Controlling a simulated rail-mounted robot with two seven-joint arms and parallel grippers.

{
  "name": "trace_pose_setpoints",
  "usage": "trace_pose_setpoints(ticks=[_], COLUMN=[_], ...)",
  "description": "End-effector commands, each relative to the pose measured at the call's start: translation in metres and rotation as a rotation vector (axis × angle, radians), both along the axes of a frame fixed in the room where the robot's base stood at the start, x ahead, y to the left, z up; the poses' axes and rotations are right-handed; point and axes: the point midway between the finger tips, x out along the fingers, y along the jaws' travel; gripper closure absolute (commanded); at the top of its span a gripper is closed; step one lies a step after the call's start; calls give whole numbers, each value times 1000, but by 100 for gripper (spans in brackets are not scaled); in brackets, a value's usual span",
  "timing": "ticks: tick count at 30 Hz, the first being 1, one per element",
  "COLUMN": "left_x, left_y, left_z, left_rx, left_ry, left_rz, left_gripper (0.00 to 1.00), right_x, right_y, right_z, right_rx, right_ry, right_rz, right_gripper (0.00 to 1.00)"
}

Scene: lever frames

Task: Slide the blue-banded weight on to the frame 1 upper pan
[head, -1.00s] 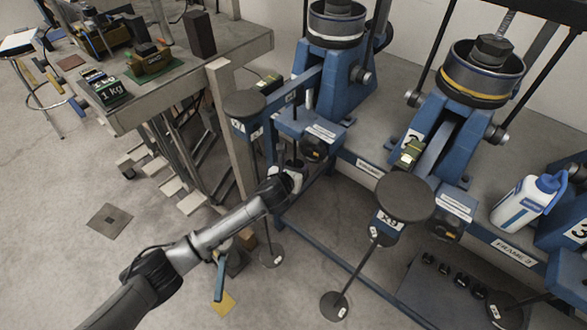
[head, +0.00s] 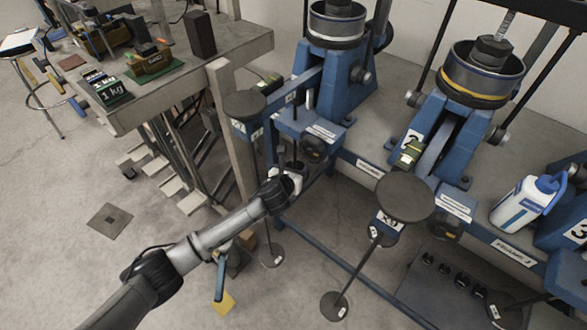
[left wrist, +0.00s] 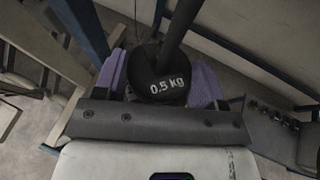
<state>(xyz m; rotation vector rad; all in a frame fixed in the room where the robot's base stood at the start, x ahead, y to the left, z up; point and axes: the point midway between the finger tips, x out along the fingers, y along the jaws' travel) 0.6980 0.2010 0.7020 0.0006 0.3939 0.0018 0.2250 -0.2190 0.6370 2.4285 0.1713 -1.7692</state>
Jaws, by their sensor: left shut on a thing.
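My left gripper (head: 296,170) is at the end of the arm reaching to the left frame, below its blue beam. In the left wrist view its purple pads (left wrist: 206,84) are shut on a dark round weight (left wrist: 160,86) marked 0.5 kg. A dark rod (left wrist: 176,28) rises at the weight; I cannot tell whether it sits in the slot. No blue band shows. In the head view the weight is mostly hidden by the gripper. A dark round pan (head: 244,104) stands above and left of the gripper. The frame 1 label (head: 369,168) is to its right. My right gripper is not in view.
A second dark round pan (head: 405,197) stands to the right. Low discs (head: 271,256) and (head: 335,306) are near the floor. A white-and-blue bottle (head: 522,203) stands at right.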

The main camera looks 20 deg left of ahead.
Motion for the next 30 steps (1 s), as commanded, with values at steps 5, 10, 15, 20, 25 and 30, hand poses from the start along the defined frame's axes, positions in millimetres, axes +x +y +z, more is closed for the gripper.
trace_pose_setpoints(ticks=[5, 10, 15, 20, 25, 30], left_x=[1, 0, 0, 0, -1, 0], left_y=[0, 0, 0, 0, 0, 0], left_z=[1, 1, 0, -1, -3, -2], left_rx=[-1, -1, -1, 0, 0, 0], left_ry=[-3, -3, -1, 0, 3, 2], left_rz=[-1, -1, 0, 0, 1, 1], left_gripper=[67, 30, 14, 6, 6, 6], right_x=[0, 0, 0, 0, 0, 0], right_y=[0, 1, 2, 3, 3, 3], right_z=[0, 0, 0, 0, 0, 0], right_rx=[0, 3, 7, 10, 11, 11], right_ry=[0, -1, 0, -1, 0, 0], right_rz=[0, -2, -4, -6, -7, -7], right_gripper=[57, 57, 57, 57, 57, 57])
